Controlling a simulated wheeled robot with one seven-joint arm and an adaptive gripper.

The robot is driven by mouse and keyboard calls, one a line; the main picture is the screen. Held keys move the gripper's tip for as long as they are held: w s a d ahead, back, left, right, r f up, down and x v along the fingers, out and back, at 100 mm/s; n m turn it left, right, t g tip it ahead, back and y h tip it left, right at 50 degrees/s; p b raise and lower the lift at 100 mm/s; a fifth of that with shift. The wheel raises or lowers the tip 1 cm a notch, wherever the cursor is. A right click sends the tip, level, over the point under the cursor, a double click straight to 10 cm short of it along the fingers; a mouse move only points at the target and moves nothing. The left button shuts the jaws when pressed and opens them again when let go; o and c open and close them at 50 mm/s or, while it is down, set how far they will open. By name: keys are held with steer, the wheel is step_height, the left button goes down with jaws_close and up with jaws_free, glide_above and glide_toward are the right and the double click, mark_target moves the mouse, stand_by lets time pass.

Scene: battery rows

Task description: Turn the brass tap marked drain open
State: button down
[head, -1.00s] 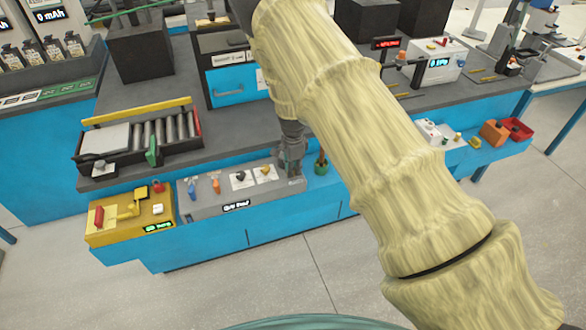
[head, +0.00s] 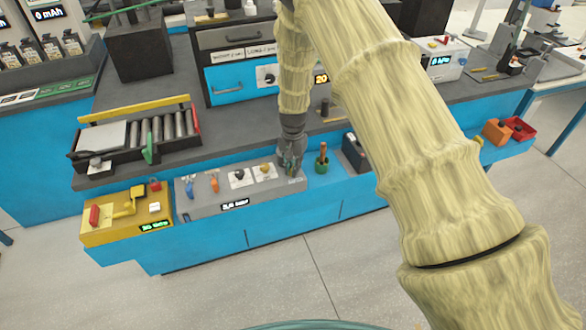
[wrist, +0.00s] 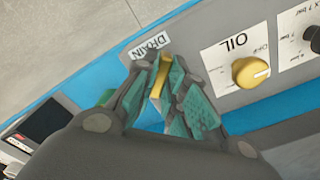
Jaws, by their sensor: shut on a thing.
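The brass tap (wrist: 160,78) is a narrow yellow lever beside a white label reading DRAIN (wrist: 149,46) in the wrist view. My gripper (wrist: 163,72) has its green-padded fingers on both sides of the lever and is shut on it. In the head view my gripper (head: 290,165) points down at the right end of a grey panel (head: 205,200); the tap is hidden there by the fingers. The lever's exact angle is hard to judge.
A round yellow knob on the OIL card (wrist: 250,72) sits close to my gripper. The panel also carries blue (head: 189,187) and orange (head: 214,182) levers. A yellow box (head: 100,232) is at the left.

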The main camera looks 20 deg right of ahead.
steer(key=n+b, duration=0.1)
steer(key=n, duration=0.3)
steer(key=shift+n, duration=0.3)
steer(key=shift+n+b, duration=0.3)
steer(key=shift+n, duration=1.8)
steer(key=c, duration=1.8)
jaws_free()
steer(key=shift+o, duration=0.2)
step_height(320, 180, up, 12)
